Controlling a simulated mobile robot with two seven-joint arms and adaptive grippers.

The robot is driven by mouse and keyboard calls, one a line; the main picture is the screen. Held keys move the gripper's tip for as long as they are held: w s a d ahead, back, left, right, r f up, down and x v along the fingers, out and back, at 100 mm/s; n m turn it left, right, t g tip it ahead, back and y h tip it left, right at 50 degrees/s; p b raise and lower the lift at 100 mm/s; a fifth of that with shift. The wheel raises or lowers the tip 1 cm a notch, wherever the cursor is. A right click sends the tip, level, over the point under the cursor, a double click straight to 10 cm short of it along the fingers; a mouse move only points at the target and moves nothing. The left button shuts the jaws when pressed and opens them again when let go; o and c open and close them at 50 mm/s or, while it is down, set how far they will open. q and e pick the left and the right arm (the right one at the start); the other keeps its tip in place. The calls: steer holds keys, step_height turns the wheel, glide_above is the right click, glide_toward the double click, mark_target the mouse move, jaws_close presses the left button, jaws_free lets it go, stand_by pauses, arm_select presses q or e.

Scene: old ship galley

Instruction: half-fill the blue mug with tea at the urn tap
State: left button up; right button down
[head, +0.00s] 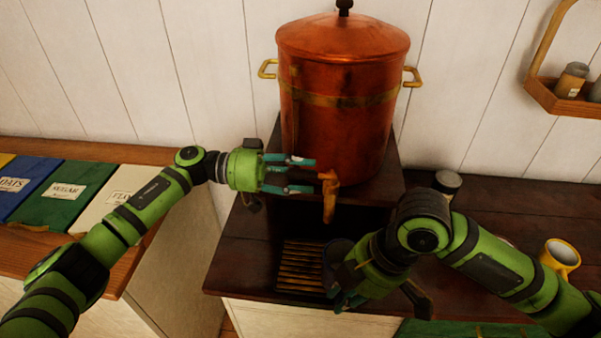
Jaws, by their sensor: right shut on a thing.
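The copper urn (345,95) stands on a raised dark shelf, with its brass tap (329,195) low at the front. My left gripper (314,177) is open, with its two fingers spread one above the other just left of the tap; I cannot tell whether they touch it. The blue mug (337,252) looks very dark and is mostly hidden behind my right gripper (347,299). That gripper is shut on the mug, below the tap and at the right edge of the slatted drip grate (300,266). The mug's inside and any tea are not readable.
A yellow mug (560,256) stands on the dark counter at right. A small jar (447,182) stands behind my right arm. A wall rack (565,98) holds jars at upper right. Labelled packets, including sugar (66,192), lie on the left counter. A gap separates the counters.

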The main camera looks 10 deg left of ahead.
arm_select(q)
jaws_close()
